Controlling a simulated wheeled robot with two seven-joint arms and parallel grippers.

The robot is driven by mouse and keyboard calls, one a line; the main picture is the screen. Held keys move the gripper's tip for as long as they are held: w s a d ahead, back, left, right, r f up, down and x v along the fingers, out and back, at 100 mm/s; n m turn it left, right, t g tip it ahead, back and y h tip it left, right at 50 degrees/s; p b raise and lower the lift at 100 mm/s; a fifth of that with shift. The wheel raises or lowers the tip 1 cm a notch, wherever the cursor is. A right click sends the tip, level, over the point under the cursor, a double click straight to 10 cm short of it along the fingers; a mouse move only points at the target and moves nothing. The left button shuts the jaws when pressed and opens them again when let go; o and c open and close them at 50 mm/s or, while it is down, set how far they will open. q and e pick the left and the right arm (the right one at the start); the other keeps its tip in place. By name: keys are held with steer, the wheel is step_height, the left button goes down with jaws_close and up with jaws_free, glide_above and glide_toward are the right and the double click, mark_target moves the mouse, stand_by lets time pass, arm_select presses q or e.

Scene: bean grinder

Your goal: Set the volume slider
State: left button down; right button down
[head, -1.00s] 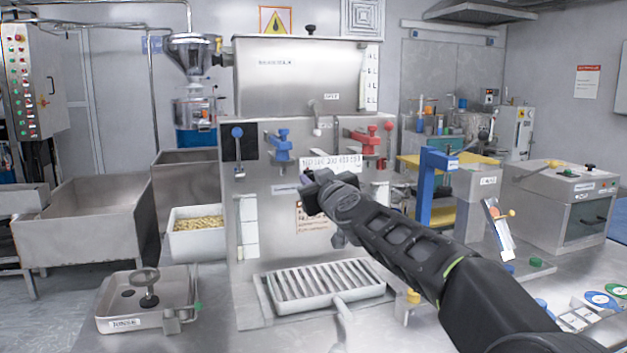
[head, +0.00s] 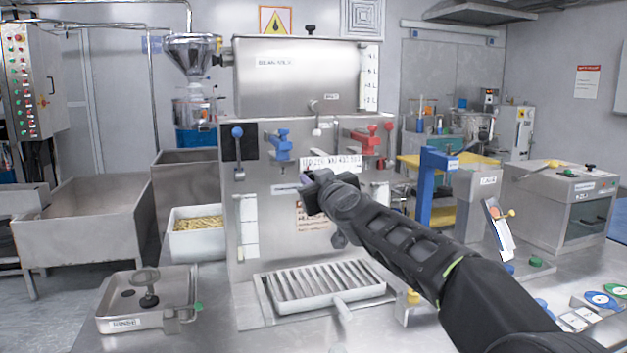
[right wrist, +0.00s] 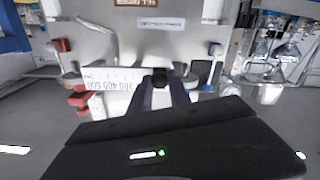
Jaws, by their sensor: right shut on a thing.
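The volume slider's white scale strip (head: 331,164), printed with numbers in the hundreds, runs across the steel front of the grinder. My right gripper (head: 308,186) is at the front panel just below the strip's left part, shut on the slider knob. The knob is hidden behind the gripper in the head view. In the right wrist view the strip (right wrist: 112,79) appears upside down, and the dark slider knob (right wrist: 160,75) sits at its end between my right gripper's fingers (right wrist: 161,92). My left gripper is not in view.
Blue (head: 281,147) and red (head: 368,140) valve levers stick out above the strip on either side. A blue-knobbed lever (head: 237,133) is further left. A slatted drip tray (head: 322,283) lies below. A blue post (head: 428,185) stands right of the grinder.

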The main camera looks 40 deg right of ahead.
steer(key=shift+s+d+f+b, duration=0.1)
steer(key=shift+s+d+b, duration=0.15)
steer(key=shift+d+b, duration=0.35)
steer(key=c, duration=1.2)
jaws_free()
steer(key=shift+d, duration=0.1)
steer(key=v, duration=0.7)
steer(key=shift+s, duration=0.4)
